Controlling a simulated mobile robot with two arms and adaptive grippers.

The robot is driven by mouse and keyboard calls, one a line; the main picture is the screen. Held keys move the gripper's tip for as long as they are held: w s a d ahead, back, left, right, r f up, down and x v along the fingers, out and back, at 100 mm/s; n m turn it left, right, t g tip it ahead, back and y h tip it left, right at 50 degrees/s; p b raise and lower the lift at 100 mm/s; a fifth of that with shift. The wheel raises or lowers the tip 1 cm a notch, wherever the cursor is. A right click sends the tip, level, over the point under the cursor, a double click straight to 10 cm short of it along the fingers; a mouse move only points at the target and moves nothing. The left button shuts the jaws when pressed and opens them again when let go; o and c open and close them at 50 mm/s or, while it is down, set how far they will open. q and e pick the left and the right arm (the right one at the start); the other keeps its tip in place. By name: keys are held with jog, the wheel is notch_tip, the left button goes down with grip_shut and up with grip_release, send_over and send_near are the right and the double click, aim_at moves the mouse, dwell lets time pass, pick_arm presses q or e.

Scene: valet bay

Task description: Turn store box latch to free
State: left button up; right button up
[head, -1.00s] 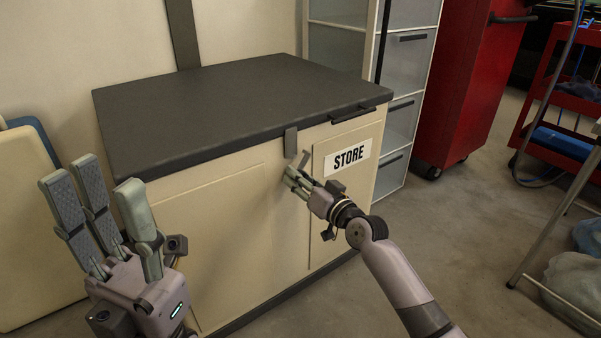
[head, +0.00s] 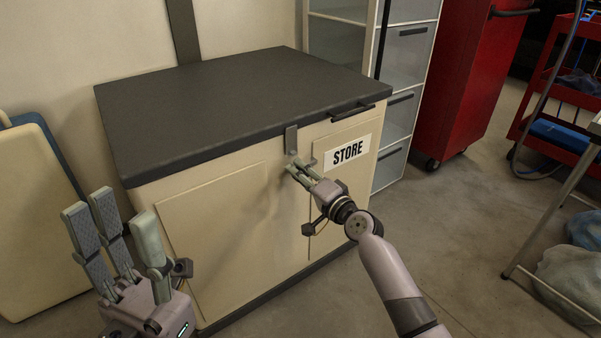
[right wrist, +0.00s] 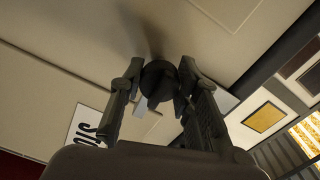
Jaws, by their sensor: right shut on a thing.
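The store box (head: 220,210) is a cream chest with a dark grey lid (head: 240,95) lying closed on it and a STORE label (head: 347,152) on its front. Its latch (head: 291,141) is a grey piece below the lid's front edge, partly hidden by my right gripper (head: 291,167). In the right wrist view, the right gripper's fingers (right wrist: 158,88) are shut on a dark round part of the latch (right wrist: 160,80). Which way the latch is turned is hard to tell. My left gripper (head: 115,220) is open and empty, fingers pointing up, left of the box front.
A black handle (head: 352,111) sits at the lid's front right. Glass-fronted drawers (head: 405,105) and a red cabinet (head: 465,80) stand to the right. Cream panels (head: 35,220) lean at the left. A metal-legged table (head: 560,210) is at far right; floor between is clear.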

jog(key=shift+m, duration=0.6)
jog(key=o, duration=1.2)
jog(key=shift+v, duration=4.05)
